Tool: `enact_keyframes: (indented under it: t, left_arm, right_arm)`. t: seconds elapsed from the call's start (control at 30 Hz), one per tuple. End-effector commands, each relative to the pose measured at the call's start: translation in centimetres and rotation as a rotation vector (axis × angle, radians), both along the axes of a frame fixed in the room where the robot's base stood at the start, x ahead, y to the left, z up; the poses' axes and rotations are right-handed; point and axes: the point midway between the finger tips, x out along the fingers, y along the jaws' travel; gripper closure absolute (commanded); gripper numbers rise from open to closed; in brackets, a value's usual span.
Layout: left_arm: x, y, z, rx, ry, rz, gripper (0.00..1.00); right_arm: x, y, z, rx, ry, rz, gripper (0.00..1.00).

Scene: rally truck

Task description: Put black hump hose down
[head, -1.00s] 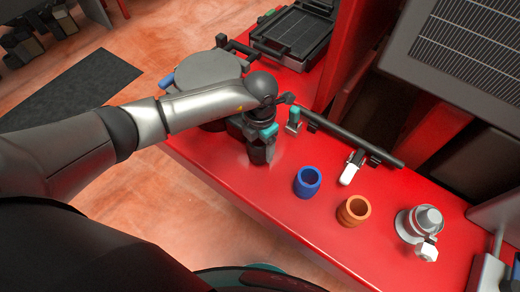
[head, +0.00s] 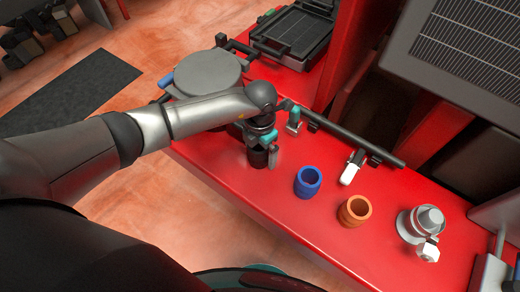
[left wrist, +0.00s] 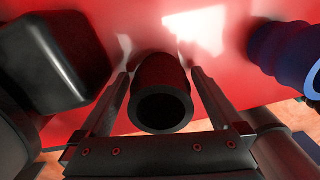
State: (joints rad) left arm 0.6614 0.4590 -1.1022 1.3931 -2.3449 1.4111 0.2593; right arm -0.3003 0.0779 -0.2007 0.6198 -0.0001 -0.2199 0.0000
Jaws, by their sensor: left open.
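The black hump hose (head: 257,159) stands upright on the red surface at the left part of the head view. In the left wrist view the hose (left wrist: 160,92) shows its open round end, between the two fingers. My left gripper (head: 263,152) is open, with one finger on each side of the hose. Narrow gaps seem to show between fingers and hose in the wrist view. My right gripper is not in view.
A blue hose (head: 307,182) and an orange hose (head: 354,210) stand to the right. A white-tipped part (head: 352,167) and black bar (head: 350,139) lie behind them. A grey round lid (head: 208,72) is behind my arm. A metal fitting (head: 420,225) stands at right.

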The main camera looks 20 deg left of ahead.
Motion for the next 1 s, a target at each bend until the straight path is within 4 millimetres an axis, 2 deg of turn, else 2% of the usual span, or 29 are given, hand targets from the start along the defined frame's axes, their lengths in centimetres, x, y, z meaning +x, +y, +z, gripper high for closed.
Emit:
enact_keyframes:
  t: [0.17,0.27,0.7,0.8,1.0]
  left_arm:
    - [0.0,0.0,0.5,0.000,0.000,0.000,0.00]
    - [0.1,0.0,1.7,-0.001,-0.003,-0.001,0.00]
    - [0.1,0.0,10.4,0.000,-0.004,-0.002,0.00]
    - [0.1,0.0,11.5,-0.001,-0.003,0.000,0.00]
    - [0.0,0.0,12.4,0.000,0.000,0.000,0.00]
  right_arm:
    - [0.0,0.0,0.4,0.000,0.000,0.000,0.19]
    - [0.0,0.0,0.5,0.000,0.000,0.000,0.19]
    - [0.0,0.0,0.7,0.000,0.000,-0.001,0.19]
    - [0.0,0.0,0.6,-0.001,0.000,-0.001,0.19]
    - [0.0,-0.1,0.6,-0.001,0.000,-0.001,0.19]
